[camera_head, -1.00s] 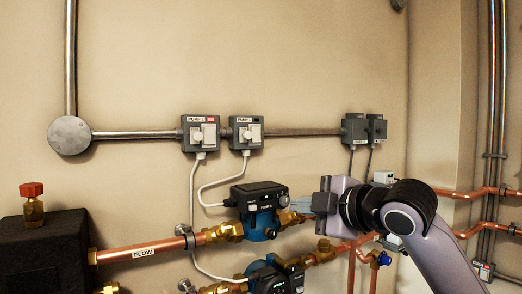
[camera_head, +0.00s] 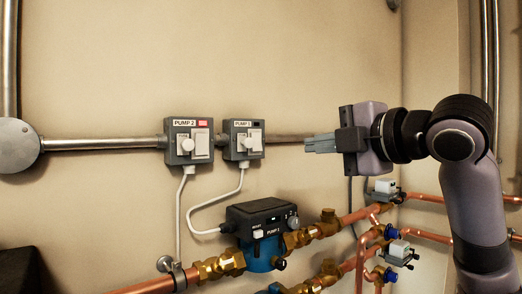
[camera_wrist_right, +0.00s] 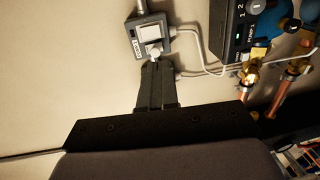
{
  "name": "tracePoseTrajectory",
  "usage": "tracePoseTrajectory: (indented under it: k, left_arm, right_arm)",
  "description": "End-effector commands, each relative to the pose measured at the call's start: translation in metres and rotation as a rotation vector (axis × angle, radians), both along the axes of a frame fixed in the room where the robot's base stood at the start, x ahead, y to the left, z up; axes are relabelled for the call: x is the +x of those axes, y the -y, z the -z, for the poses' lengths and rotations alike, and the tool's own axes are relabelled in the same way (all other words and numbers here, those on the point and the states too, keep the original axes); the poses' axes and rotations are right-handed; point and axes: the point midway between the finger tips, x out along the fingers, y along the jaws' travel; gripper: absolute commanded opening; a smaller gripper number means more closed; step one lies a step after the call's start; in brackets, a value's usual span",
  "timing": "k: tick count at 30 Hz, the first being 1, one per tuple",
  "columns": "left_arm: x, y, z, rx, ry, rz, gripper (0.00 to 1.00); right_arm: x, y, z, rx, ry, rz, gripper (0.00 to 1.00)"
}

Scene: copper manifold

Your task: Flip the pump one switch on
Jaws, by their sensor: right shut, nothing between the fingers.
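The pump one switch box (camera_head: 243,140) is a small grey box on the wall labelled PUMP 1, with a white knob and a white rocker plate; its small indicator is dark. It also shows in the right wrist view (camera_wrist_right: 150,34). My right gripper (camera_head: 307,144) is shut and empty, to the right of the box at about its height, fingers pointing left towards it. In the right wrist view the fingertips (camera_wrist_right: 157,64) appear just short of the knob; contact is not visible. My left gripper is not in view.
The PUMP 2 box (camera_head: 188,141), with a lit red indicator, sits just left. A metal conduit (camera_head: 103,143) joins the boxes. Below are a blue-and-black pump (camera_head: 262,222), copper pipes (camera_head: 357,215) and a white cable (camera_head: 192,213). The wall above is clear.

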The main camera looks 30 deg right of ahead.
Motion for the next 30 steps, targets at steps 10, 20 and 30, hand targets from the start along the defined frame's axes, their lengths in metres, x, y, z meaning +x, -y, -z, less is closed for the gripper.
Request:
tracePoseTrajectory:
  k: [10, 20, 30]
  left_arm:
    - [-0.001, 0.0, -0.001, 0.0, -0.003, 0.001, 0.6]
    - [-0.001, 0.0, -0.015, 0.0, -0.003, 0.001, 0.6]
    - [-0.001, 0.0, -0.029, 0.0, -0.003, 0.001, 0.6]
  right_arm:
    - [0.009, -0.001, 0.001, 0.002, -0.003, -0.002, 0.0]
    - [0.072, -0.006, 0.008, 0.005, -0.005, -0.003, 0.0]
    - [0.128, -0.01, 0.015, 0.002, -0.002, -0.001, 0.0]
